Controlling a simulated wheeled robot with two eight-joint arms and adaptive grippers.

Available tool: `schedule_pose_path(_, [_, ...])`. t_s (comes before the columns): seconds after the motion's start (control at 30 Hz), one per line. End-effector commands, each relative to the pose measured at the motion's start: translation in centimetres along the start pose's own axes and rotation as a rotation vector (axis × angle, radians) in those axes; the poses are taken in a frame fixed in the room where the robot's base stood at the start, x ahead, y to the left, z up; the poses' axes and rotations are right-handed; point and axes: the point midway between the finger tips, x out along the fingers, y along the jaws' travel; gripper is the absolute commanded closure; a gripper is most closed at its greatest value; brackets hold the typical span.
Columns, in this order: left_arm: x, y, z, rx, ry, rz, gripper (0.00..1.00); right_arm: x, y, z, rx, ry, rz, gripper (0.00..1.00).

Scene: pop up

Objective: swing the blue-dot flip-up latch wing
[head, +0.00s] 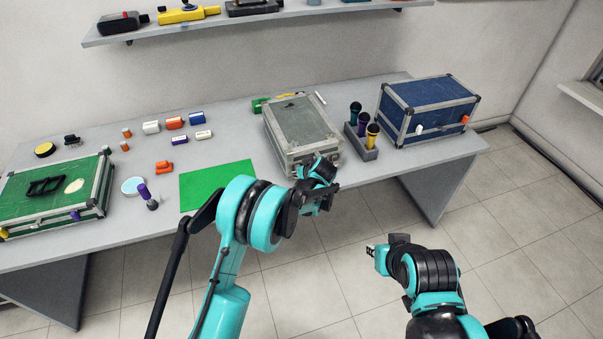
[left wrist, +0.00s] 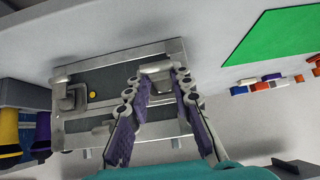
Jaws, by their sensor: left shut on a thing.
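A grey-green hard case (head: 303,122) with metal edges stands at the front of the table. My left gripper (head: 325,172) is at its front face. In the left wrist view the case front (left wrist: 110,110) fills the middle. My left gripper (left wrist: 157,74) has its purple-padded fingers around a metal latch wing (left wrist: 156,67) and is shut on it. A second latch (left wrist: 70,99) sits to the left, beside a yellow dot (left wrist: 92,86). No blue dot shows; the fingers cover part of the held latch. My right gripper (head: 373,253) is low, off the table; its fingers are too small to judge.
A holder (head: 361,146) with several microphones stands close to the case's right, then a blue case (head: 428,108). A green mat (head: 218,184) lies to the left. Small blocks and a green case (head: 50,200) are farther left. A shelf (head: 250,20) hangs above.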

Motion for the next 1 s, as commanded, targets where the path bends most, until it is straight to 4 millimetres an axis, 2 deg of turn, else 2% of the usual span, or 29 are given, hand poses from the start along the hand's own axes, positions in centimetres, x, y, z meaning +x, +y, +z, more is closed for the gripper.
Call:
schedule_pose_path(0.03, [0.03, 0.02, 0.52, -0.002, -0.011, -0.001, 1.0, 0.04, 0.0, 0.03, 0.0, 0.0, 0.0, 0.77])
schedule_pose_path(0.8, [0.03, 0.03, 0.53, -0.002, -0.012, -0.001, 1.0, 0.04, 0.0, 0.03, 0.0, 0.0, 0.0, 0.77])
schedule_pose_path(0.83, [0.03, 0.03, 0.53, -0.002, -0.012, -0.001, 0.76, 0.04, 0.0, 0.03, 0.0, 0.0, 0.0, 0.77])
schedule_pose_path(0.9, [0.02, 0.01, 0.51, -0.001, -0.011, -0.002, 0.57, 0.04, 0.0, 0.03, 0.0, 0.0, 0.0, 0.77])
schedule_pose_path(1.0, [0.02, 0.0, 0.39, -0.001, -0.009, -0.002, 0.54, 0.03, 0.0, 0.02, 0.0, 0.0, 0.0, 0.77])
